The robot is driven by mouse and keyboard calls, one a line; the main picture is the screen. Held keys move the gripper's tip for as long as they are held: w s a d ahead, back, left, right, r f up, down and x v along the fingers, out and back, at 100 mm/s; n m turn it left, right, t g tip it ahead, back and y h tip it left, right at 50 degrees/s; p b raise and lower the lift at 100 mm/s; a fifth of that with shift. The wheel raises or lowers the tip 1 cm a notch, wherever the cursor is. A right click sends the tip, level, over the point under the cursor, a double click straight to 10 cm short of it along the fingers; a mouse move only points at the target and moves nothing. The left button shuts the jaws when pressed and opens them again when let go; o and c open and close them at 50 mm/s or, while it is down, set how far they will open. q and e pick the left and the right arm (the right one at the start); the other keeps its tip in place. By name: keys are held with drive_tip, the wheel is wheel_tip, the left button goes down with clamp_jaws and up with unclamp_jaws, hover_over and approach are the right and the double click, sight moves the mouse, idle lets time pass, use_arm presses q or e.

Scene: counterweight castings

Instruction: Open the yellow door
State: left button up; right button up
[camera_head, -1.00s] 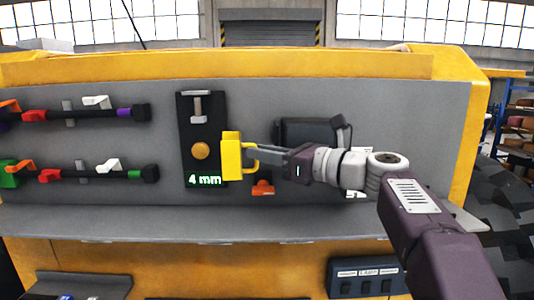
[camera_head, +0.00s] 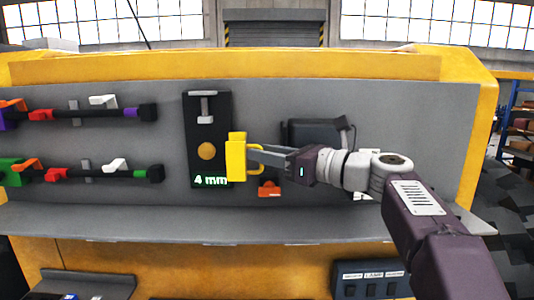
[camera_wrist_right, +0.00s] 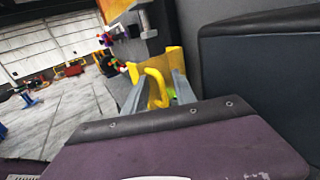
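The small yellow door (camera_head: 236,158) is on the dark gauge unit on the grey panel, beside the green "4 mm" display (camera_head: 210,180). Its yellow loop handle (camera_head: 258,159) faces right. My right gripper (camera_head: 256,151) reaches in from the right and its fingertips are at the handle. In the right wrist view the handle (camera_wrist_right: 157,88) stands between the two grey fingers (camera_wrist_right: 156,92), with a gap showing beside it, so the fingers look open around it. Whether a finger touches the handle is hard to tell. My left gripper is out of view.
A round orange knob (camera_head: 207,151) is left of the door. An orange-red part (camera_head: 269,188) sits just below the handle. A dark box (camera_head: 318,138) is behind my right wrist. Racks with coloured clips (camera_head: 92,113) are at left. A grey ledge (camera_head: 240,222) runs below.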

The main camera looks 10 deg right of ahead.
drive_tip(key=shift+f, duration=0.1)
drive_tip(key=b+v, duration=0.3)
drive_tip(key=v, duration=0.6)
drive_tip(key=shift+b, duration=0.3)
drive_tip(key=shift+w, duration=0.1)
